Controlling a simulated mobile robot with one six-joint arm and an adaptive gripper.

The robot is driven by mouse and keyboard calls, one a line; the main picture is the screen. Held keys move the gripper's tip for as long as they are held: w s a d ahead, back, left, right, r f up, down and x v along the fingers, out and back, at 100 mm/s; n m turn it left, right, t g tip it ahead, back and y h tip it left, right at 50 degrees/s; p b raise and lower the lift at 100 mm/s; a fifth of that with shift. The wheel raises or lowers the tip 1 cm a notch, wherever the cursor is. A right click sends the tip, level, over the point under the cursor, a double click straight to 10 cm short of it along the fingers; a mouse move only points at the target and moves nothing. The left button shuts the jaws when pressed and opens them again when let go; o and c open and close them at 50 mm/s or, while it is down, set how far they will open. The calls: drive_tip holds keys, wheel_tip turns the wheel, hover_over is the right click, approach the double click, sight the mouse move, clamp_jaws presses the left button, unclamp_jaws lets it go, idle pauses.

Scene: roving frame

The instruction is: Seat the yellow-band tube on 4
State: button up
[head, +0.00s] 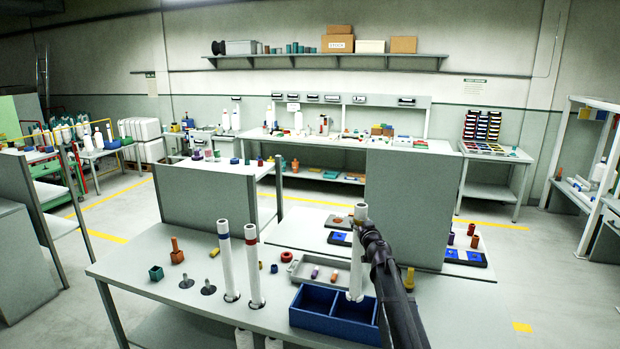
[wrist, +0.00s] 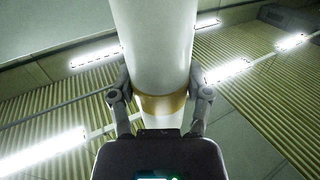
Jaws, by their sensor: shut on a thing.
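The yellow-band tube is a white tube (head: 356,268), roughly upright above the bench at the blue bin's back edge. Its yellow-brown band (wrist: 161,104) shows between my fingers in the wrist view. My gripper (head: 363,226) is shut on it near the top, and my dark arm hides part of the area to the right. Two bare short pegs on dark discs, a left one (head: 187,283) and a right one (head: 208,289), stand on the near bench. A blue-band tube (head: 227,263) and a red-band tube (head: 254,267) stand upright beside them. No number 4 is readable.
The blue two-part bin (head: 322,313) is below the held tube. A grey tray (head: 318,272) with small parts lies behind it. A green cup (head: 156,272) and an orange piece (head: 177,256) are left of the pegs. Grey panels (head: 405,212) rise behind.

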sight(360, 251)
drive_tip(key=shift+r+p, duration=0.4)
drive_tip(key=shift+r, duration=0.25)
wheel_tip(360, 251, down, 14)
drive_tip(key=b, duration=1.4)
drive_tip(key=shift+f, duration=0.15)
drive_tip(key=shift+r, duration=0.2)
wheel_tip(360, 251, up, 8)
drive_tip(key=p, duration=0.7)
drive_tip(key=shift+f+p, duration=0.25)
drive_tip(key=shift+p, duration=0.05)
drive_tip(key=shift+f, duration=0.2)
wheel_tip(360, 251, down, 5)
drive_tip(key=b, duration=0.5)
drive_tip(key=shift+r, duration=0.1)
